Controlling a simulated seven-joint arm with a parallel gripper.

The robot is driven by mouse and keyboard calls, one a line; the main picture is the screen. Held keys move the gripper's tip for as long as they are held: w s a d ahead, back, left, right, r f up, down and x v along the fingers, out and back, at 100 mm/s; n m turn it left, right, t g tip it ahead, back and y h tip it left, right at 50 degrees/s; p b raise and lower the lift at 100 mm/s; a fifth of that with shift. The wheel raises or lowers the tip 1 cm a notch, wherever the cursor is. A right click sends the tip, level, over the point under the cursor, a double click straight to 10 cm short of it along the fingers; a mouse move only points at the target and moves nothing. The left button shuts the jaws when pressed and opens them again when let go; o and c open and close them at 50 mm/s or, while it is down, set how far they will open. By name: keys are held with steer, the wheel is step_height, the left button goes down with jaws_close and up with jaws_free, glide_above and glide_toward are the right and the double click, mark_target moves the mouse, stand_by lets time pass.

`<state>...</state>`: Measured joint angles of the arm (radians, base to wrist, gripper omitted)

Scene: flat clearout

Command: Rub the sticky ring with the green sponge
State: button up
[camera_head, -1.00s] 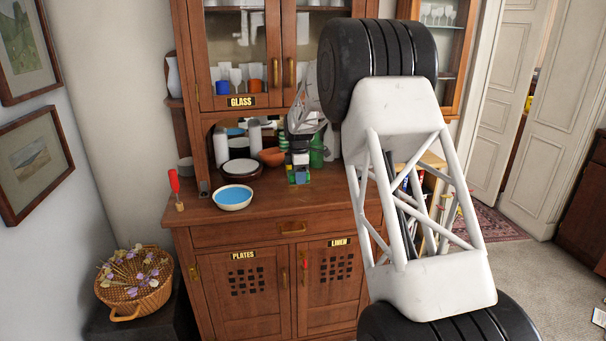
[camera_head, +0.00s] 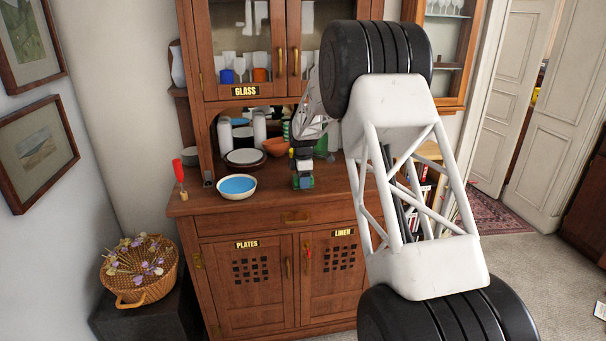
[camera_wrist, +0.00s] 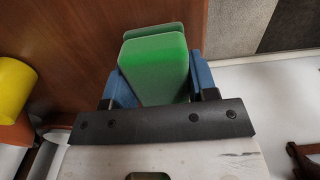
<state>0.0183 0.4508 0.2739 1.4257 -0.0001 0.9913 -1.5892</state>
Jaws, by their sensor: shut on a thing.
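My gripper (camera_head: 303,181) is low over the front part of the dresser's wooden counter, to the right of the blue-filled bowl. In the wrist view, its blue fingers (camera_wrist: 161,82) are shut on the green sponge (camera_wrist: 155,58), one on each side. The sponge shows only as a small green patch in the head view. I cannot tell whether it touches the counter. I cannot make out the sticky ring in either view.
The bowl (camera_head: 237,187) stands left of my gripper, with stacked plates (camera_head: 245,158) and an orange bowl (camera_head: 276,147) behind. A red-handled tool (camera_head: 178,170) stands at the counter's left end. A yellow round thing (camera_wrist: 14,90) shows at the wrist view's left.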

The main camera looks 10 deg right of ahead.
steer(key=shift+f, duration=0.5)
steer(key=shift+d+f, duration=0.1)
steer(key=shift+f, duration=0.45)
steer(key=shift+d+r, duration=0.5)
steer(key=shift+r, duration=0.1)
steer(key=shift+d, duration=0.3)
steer(key=shift+d+f, duration=0.45)
steer(key=shift+d, duration=0.05)
steer(key=shift+d+f, duration=0.1)
steer(key=shift+d, duration=0.5)
steer(key=shift+a, duration=2.05)
steer(key=shift+r, duration=4)
